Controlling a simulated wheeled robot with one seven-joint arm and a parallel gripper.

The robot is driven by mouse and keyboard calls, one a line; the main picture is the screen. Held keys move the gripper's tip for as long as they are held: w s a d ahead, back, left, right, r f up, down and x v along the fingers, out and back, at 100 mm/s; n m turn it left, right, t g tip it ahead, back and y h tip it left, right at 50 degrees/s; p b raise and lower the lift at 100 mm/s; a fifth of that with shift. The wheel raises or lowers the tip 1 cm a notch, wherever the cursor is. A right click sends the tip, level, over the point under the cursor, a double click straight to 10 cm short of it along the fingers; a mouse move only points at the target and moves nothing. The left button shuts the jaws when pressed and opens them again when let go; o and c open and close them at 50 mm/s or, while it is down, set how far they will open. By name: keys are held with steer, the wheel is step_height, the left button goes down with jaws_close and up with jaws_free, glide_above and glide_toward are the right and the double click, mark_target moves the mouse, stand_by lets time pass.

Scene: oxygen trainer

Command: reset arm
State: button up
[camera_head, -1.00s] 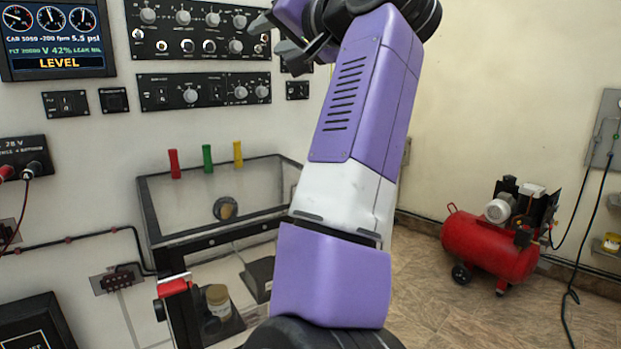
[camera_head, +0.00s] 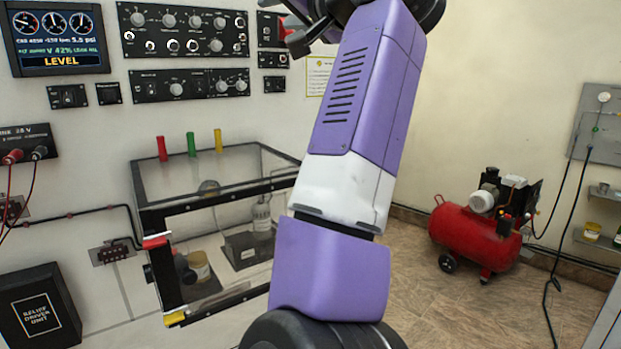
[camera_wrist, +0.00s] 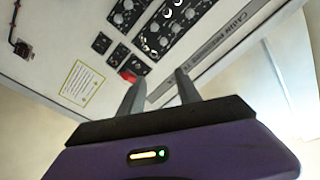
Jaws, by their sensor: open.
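My gripper (camera_head: 297,33) shows at the top of the head view, partly cut off by the frame edge, in front of the upper wall panels. In the wrist view my gripper (camera_wrist: 160,92) has its two grey fingers apart with nothing between them. Beyond the fingers is the wall with knob panels (camera_wrist: 168,28) and a small red part (camera_wrist: 128,76). My purple and white arm stands upright through the middle of the head view and hides part of the wall and the clear case.
A clear, black-framed case (camera_head: 215,180) stands left of my arm, with red, green and yellow tabs above it. A knob panel (camera_head: 185,30) and display (camera_head: 55,37) are on the wall. A red compressor (camera_head: 475,238) sits on the floor at right, with open floor before it.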

steer(key=d+f+m+t+h, duration=0.2)
steer(key=d+f+t+h, duration=0.4)
steer(key=d+f, duration=0.35)
steer(key=s+d+f+n+h, duration=0.1)
steer(key=s+d+f, duration=0.25)
steer(key=f, duration=0.55)
steer(key=s+d+f+n, duration=0.1)
steer(key=s+d+f, duration=0.1)
steer(key=s+f, duration=0.45)
steer(key=s+d+f+h, duration=0.1)
steer(key=s+d+f, duration=0.15)
steer(key=f, duration=0.85)
steer(key=s+d+f+g, duration=0.2)
steer(key=s+f, duration=0.6)
steer(key=s, duration=0.6)
steer(key=s+d+f+g+h, duration=0.1)
steer(key=s+d+f+g, duration=0.1)
steer(key=s+f, duration=0.6)
steer(key=s+d+f+g+h, duration=0.1)
steer(key=s+d+f+g, duration=0.2)
steer(key=s+f, duration=0.5)
steer(key=s, duration=1.3)
steer(key=shift+s+f, duration=0.25)
steer(key=shift+s, duration=0.05)
